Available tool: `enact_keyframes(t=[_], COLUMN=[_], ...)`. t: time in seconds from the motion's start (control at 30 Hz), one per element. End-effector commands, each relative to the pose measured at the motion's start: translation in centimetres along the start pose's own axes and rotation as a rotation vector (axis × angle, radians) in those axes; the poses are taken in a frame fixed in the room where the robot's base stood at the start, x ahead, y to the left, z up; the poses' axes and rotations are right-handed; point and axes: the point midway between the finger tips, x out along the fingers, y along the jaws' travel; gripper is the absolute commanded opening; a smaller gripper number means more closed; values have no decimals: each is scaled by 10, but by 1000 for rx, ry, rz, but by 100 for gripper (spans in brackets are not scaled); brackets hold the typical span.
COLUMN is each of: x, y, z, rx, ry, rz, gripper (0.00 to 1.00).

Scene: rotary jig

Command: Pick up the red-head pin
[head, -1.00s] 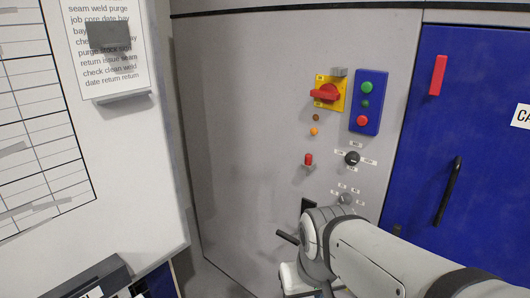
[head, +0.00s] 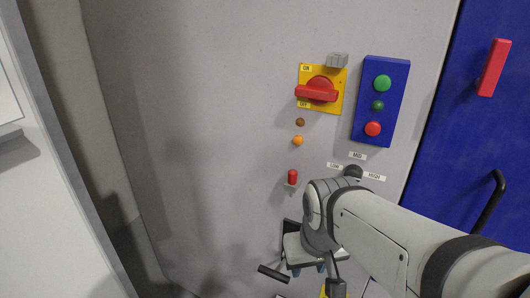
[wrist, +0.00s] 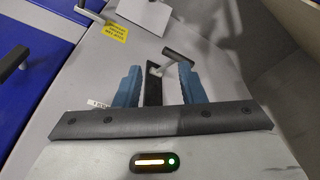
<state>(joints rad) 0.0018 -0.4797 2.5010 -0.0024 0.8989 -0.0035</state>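A small red-head pin (head: 292,177) sticks out of the grey cabinet panel, below an orange lamp, in the head view. I cannot make it out in the wrist view. My gripper (head: 308,268) is below the pin in the head view, partly hidden by my wrist. In the wrist view my gripper (wrist: 159,82) has its two blue fingers wide apart. Nothing is held; a black slotted plate (wrist: 153,90) with a lever (wrist: 179,57) shows beyond the gap between them.
Above the pin are a red rotary switch (head: 318,91) on a yellow plate and a blue button box (head: 380,102). A selector knob (head: 353,171) sits to the right. A blue door (head: 440,150) with a black handle (head: 489,205) is at the right. A white board (head: 45,215) stands at left.

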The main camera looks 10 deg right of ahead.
Motion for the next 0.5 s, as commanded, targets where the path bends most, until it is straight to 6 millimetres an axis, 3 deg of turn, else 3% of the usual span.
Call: enact_keyframes(t=[0.17,0.27,0.33,0.37,0.5], x=[0,-3,-13,-20,-57], y=[0,0,0,10,15], z=[0,-4,-20,-31,-102], rx=[-1,6,29,48,171], ry=[1,2,11,17,68], rz=[0,3,13,22,73], gripper=[36,44,47,47,47])
